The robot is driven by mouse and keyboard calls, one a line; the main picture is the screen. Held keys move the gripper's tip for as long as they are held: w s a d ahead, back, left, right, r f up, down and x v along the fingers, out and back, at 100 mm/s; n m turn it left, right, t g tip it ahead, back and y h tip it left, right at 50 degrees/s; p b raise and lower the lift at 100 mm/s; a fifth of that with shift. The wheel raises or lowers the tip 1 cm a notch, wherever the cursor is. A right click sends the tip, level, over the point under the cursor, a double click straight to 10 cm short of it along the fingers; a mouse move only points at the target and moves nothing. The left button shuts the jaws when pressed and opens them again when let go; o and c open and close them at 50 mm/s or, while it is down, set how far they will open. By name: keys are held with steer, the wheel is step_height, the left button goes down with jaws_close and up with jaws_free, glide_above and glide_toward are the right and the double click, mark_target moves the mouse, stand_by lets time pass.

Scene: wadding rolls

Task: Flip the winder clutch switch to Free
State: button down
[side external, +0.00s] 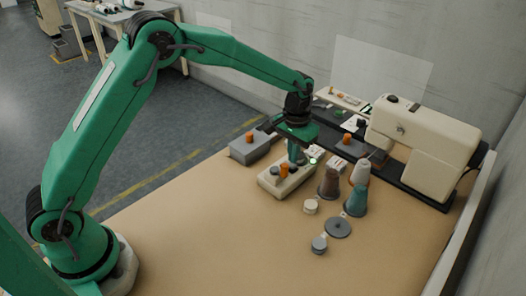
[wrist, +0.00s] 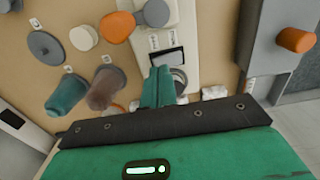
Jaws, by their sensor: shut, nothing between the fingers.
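The cream winder box (side external: 273,185) stands on the tan table below my gripper, with an orange knob (side external: 284,170) and a grey knob (side external: 275,171) on top. My gripper (side external: 294,160) points down over the box's far end. Its teal fingers (wrist: 158,75) are shut with nothing between them, close beside the switch and partly covering it. I cannot tell whether they touch it or which way it is set.
A grey box (side external: 250,149) with an orange knob lies left of the winder box. Grey discs lie in front. A sewing machine (side external: 425,145) is behind. The front left table is clear.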

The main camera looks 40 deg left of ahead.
mark_target(292, 165)
steer(key=shift+f, duration=1)
stand_by(0.8)
steer(key=shift+r, duration=3.5)
steer(key=shift+r, duration=0.1)
